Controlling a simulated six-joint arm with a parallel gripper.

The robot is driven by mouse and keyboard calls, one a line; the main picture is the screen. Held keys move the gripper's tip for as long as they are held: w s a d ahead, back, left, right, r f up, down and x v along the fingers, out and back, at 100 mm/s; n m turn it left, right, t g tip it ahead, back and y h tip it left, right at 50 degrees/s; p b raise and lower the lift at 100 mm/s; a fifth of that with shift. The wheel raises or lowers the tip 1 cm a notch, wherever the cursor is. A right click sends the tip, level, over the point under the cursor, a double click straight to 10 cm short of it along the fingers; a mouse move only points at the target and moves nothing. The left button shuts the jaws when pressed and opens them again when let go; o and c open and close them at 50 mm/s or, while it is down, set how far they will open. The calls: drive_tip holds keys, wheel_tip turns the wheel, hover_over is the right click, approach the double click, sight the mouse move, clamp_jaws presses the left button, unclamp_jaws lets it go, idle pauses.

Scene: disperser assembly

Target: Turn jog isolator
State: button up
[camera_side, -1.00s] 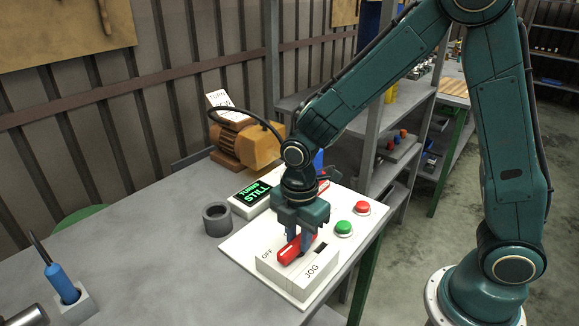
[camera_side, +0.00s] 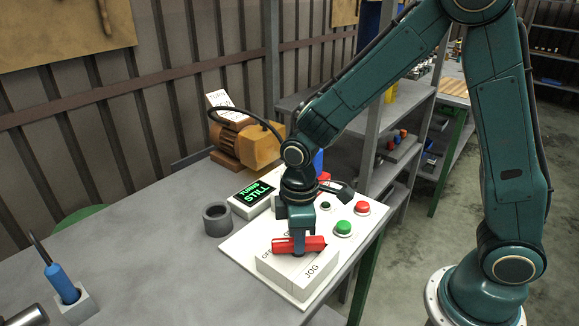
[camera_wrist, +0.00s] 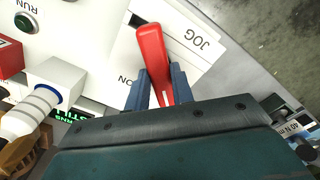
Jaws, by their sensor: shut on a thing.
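The jog isolator is a white box (camera_side: 312,275) marked JOG with a red turn handle (camera_side: 284,246) on top. The handle lies nearly level across the box in the side view. My gripper (camera_side: 298,248) points straight down and is shut on the handle near its middle. In the wrist view the red handle (camera_wrist: 151,45) sticks out between the two blue-grey fingers of my gripper (camera_wrist: 159,76), tilted slightly. The letters ON and JOG show on the box there. The OFF label is partly covered in the side view.
A green button (camera_side: 343,228) and a red button (camera_side: 362,208) sit on the white panel behind the isolator. A green-lit display (camera_side: 255,194) reads STILL. A grey ring (camera_side: 217,220) stands left of the panel, and an orange motor (camera_side: 252,146) stands behind.

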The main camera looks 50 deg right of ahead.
drive_tip(key=m, duration=0.4)
drive_tip(key=shift+m, duration=0.3)
drive_tip(key=m, duration=0.4)
idle(0.4)
drive_tip(key=o, duration=1)
drive_tip(key=shift+r, duration=0.1)
wheel_tip(320, 180, up, 14)
drive_tip(key=shift+f, duration=0.15)
drive_tip(key=shift+d, duration=0.1)
